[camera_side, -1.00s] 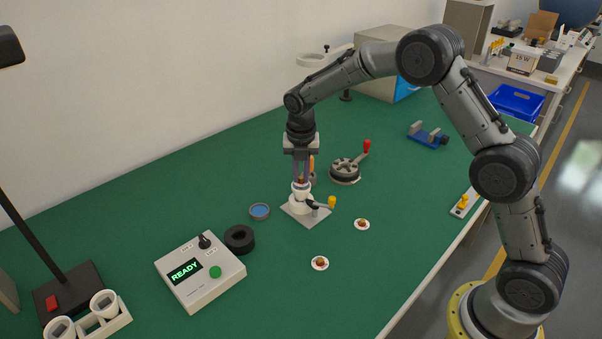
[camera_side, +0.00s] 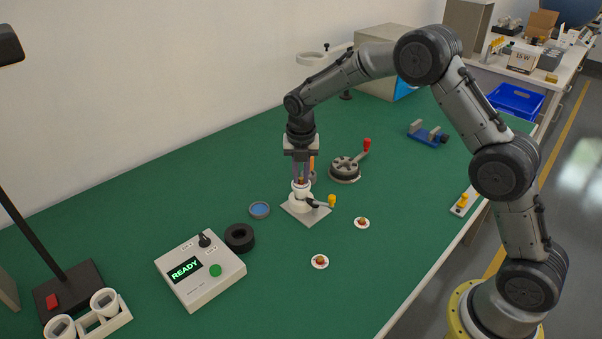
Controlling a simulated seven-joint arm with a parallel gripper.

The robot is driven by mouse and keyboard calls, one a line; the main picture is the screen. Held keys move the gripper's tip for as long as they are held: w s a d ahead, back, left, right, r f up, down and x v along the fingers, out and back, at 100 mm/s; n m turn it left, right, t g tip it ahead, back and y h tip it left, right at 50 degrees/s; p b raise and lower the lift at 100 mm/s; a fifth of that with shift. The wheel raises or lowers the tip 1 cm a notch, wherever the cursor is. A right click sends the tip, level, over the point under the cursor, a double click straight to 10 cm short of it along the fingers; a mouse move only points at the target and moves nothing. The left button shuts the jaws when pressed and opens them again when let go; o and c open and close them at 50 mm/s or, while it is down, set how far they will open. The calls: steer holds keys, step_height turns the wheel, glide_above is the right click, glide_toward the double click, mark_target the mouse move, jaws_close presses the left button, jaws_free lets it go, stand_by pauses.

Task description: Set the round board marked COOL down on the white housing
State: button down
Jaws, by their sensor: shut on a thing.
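The white housing (camera_side: 300,201) stands upright in a small clamp fixture on a grey plate, near the middle of the green table. My gripper (camera_side: 301,181) points straight down right over the housing. Its fingers are shut on a small round board, at the mouth of the housing. The board is mostly hidden by the fingers and the housing rim, and no COOL mark can be read. I cannot tell whether the board touches the housing. Two other round boards lie on the table, one to the right (camera_side: 362,223) and one in front (camera_side: 320,262); their marks are too small to read.
The clamp's yellow-knobbed lever (camera_side: 331,201) sticks out right of the housing. A blue-topped dish (camera_side: 259,210), a black ring (camera_side: 239,238) and a READY box (camera_side: 200,270) stand to the left. A red-handled round fixture (camera_side: 345,169) stands behind right.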

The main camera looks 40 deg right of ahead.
steer(key=shift+f, duration=0.4)
stand_by(0.3)
steer(key=c, duration=0.8)
jaws_free()
steer(key=shift+o, duration=0.2)
step_height(320, 180, up, 14)
steer(key=s+a, duration=0.1)
steer(key=shift+s+a, duration=0.2)
steer(key=shift+s, duration=0.05)
steer(key=shift+f, duration=0.15)
